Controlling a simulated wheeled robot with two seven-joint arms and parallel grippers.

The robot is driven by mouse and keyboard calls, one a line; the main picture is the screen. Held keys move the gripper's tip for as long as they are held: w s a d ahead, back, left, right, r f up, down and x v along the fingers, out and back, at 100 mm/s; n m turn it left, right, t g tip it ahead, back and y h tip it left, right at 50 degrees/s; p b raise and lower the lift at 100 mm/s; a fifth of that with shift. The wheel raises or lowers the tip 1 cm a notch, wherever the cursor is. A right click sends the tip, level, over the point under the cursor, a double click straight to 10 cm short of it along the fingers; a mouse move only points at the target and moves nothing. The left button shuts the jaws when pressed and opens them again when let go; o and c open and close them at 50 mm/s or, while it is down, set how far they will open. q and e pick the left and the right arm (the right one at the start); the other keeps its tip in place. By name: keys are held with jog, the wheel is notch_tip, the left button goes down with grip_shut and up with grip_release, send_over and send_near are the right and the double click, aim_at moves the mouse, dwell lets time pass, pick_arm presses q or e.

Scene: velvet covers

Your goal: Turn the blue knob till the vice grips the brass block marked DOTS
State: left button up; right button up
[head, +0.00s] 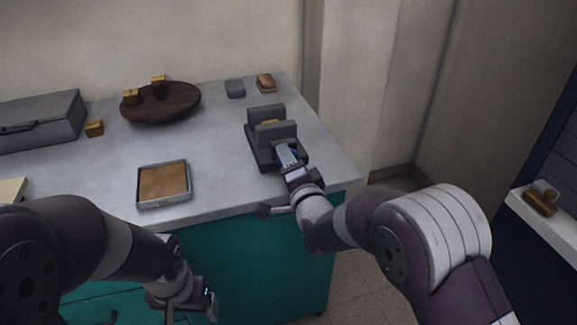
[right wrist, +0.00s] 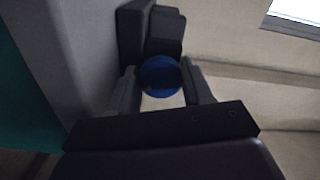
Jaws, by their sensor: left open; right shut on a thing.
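The dark grey vice (head: 262,151) stands near the right end of the counter. A brass block (head: 270,122) shows between its two jaws; its marking cannot be read, and most of it is hidden by the near jaw. My right gripper (head: 288,158) is at the near side of the vice. In the right wrist view the blue knob (right wrist: 160,76) sits between the fingers of my right gripper (right wrist: 161,88), which is shut on it. The vice (right wrist: 150,30) rises behind the knob there. My left gripper (head: 190,300) is open, low in front of the counter.
A tray (head: 163,206) with a brown inside lies at the counter's front. Behind are a round dark wooden board (head: 180,104) with brass pieces, a brass block (head: 94,129), a grey case (head: 40,120), a grey piece (head: 235,89) and another small block (head: 266,83). The counter's middle is clear.

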jog(key=shift+m, duration=0.6)
jog(key=o, duration=1)
jog(key=shift+o, duration=0.2)
